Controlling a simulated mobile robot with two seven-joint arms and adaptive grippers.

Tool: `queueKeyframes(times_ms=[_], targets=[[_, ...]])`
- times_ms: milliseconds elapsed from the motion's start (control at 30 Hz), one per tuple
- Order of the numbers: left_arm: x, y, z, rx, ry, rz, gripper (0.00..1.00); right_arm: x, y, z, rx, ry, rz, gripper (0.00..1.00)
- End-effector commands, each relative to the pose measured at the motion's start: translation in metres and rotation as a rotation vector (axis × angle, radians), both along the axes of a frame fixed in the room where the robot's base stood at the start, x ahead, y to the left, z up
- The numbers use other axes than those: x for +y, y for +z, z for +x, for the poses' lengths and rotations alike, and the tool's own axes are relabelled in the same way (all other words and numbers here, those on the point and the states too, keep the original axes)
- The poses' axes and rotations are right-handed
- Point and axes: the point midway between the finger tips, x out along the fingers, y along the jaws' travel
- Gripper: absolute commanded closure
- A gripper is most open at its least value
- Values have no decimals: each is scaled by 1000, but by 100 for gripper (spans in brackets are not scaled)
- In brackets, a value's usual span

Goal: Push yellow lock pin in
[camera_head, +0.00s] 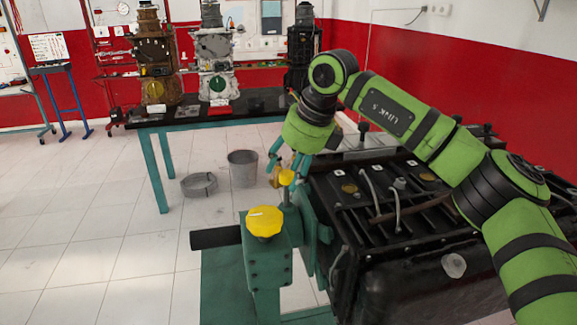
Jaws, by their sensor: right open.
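A small yellow knob, which looks like the yellow lock pin (287,177), stands on the teal engine stand (266,266) beside the black engine. A larger yellow knob (264,221) sits on top of the stand, nearer to me. My right gripper (284,170) reaches in from the right, with its teal fingers pointing down around or just behind the small yellow knob. The fingers are apart, and I cannot tell if they touch it. The lower part of the pin is hidden. My left gripper is not in view.
The black engine (410,230) fills the right side under my right arm. A black bar (215,237) sticks out left from the stand. A table (245,104) carries several engines behind. The left floor is clear.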

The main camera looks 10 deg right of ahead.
Motion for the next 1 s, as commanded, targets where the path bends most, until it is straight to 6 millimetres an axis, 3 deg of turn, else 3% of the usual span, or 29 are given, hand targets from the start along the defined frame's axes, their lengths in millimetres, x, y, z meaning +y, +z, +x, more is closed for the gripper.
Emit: queueKeyframes(times_ms=[133,167,267,300,500,800,1000], targets=[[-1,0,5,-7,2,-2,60,0,-1,0,1,0,-1,46],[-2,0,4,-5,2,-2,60,0,-1,0,1,0,-1,54],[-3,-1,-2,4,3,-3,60,0,0,0,1,0,-1,94],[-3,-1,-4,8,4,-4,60,0,0,0,0,0,0,100],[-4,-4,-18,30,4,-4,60,0,-3,1,-3,0,1,100],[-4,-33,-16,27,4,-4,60,0,-46,1,-5,-2,1,100],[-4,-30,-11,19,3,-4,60,0,-45,2,-5,-2,1,100]])
